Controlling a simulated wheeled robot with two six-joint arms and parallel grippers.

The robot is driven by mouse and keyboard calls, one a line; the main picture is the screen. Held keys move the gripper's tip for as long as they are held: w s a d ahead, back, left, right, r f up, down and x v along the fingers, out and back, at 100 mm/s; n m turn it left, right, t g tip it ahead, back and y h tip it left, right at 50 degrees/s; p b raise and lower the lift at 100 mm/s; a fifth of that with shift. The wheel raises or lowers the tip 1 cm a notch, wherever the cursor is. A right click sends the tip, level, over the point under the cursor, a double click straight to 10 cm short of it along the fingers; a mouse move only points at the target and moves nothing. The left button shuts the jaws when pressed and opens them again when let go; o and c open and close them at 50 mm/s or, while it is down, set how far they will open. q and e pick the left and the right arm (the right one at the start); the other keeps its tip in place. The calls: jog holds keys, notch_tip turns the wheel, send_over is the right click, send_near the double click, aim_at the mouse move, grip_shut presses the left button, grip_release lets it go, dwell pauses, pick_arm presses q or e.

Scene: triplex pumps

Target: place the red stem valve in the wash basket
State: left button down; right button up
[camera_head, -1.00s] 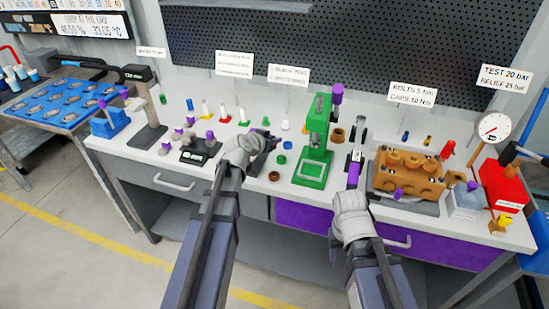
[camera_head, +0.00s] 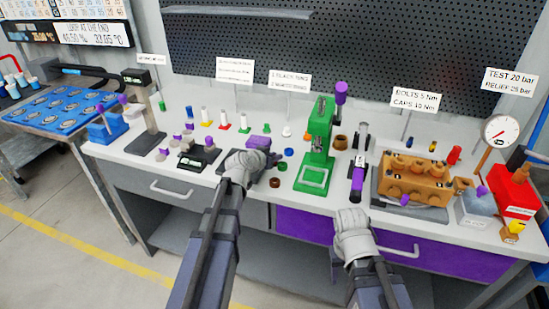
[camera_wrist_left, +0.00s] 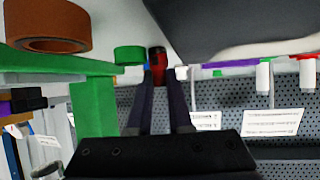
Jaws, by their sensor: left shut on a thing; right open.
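My left gripper (camera_head: 262,146) is over the middle of the bench, left of the green press. In the left wrist view its two dark fingers (camera_wrist_left: 163,88) close on a small red and black piece (camera_wrist_left: 157,62), which looks like the red stem valve; most of it is hidden. A white stem with a red base (camera_head: 225,121) stands in the row at the back of the bench. I cannot tell for sure which container is the wash basket.
The green press (camera_head: 317,145) stands tall right of my left gripper. The brown pump block (camera_head: 413,178) is further right. A black scale (camera_head: 198,158) lies to the left. A blue tray with round places (camera_head: 62,108) is on the far-left cart. Small rings lie near the press.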

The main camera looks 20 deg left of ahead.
pick_arm(q)
jog(key=c, duration=0.8)
grip_release()
jog(key=shift+f, duration=0.1)
jog(key=shift+c, duration=0.2)
